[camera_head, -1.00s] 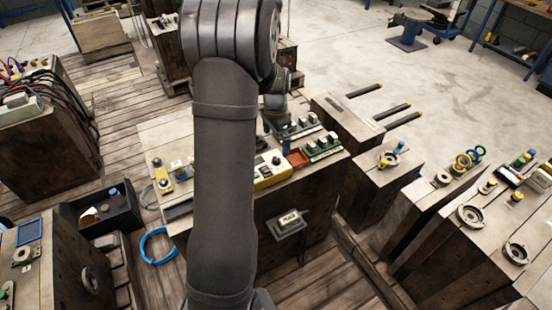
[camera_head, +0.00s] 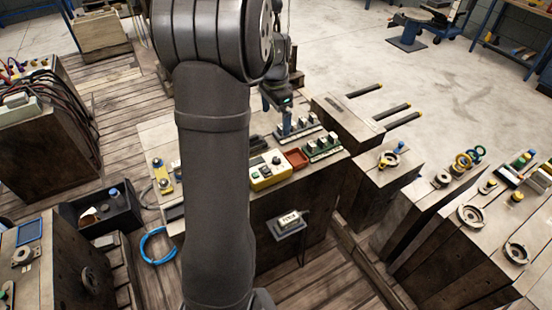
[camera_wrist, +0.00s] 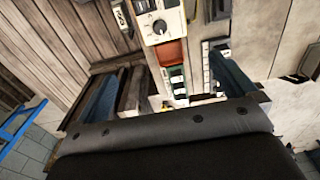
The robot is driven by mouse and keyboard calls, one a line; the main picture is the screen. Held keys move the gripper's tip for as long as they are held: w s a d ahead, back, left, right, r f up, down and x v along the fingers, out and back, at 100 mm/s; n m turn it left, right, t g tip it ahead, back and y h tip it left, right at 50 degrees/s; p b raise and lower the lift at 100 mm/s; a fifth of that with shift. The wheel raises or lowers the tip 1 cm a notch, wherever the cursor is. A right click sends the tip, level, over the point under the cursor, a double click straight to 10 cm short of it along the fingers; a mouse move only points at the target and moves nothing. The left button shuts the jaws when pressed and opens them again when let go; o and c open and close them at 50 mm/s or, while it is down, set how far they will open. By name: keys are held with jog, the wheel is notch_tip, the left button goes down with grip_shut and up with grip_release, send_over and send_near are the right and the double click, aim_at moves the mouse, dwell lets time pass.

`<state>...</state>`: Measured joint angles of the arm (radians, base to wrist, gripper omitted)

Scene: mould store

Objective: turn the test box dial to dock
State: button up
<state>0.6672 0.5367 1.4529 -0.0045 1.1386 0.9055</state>
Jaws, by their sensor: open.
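The test box is a cream-and-yellow box (camera_head: 266,172) on the wooden bench top. A dark dial (camera_head: 277,160) is on its upper face. The wrist view shows a cream panel (camera_wrist: 172,12) at the top edge with a round dark dial (camera_wrist: 160,27); its markings are too small to read. My gripper (camera_head: 286,128) is over the bench, behind and right of the box, apart from the dial. My arm hides part of the bench left of the box.
A red tray (camera_head: 296,158) sits right of the box, beside a green-based row of switches (camera_head: 323,148). Another row of blocks (camera_head: 299,131) lies beneath my gripper. A labelled block (camera_head: 289,219) sits on a small front ledge. A dark bin (camera_head: 100,212) stands left.

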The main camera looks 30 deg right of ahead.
jog(key=shift+r, duration=0.55)
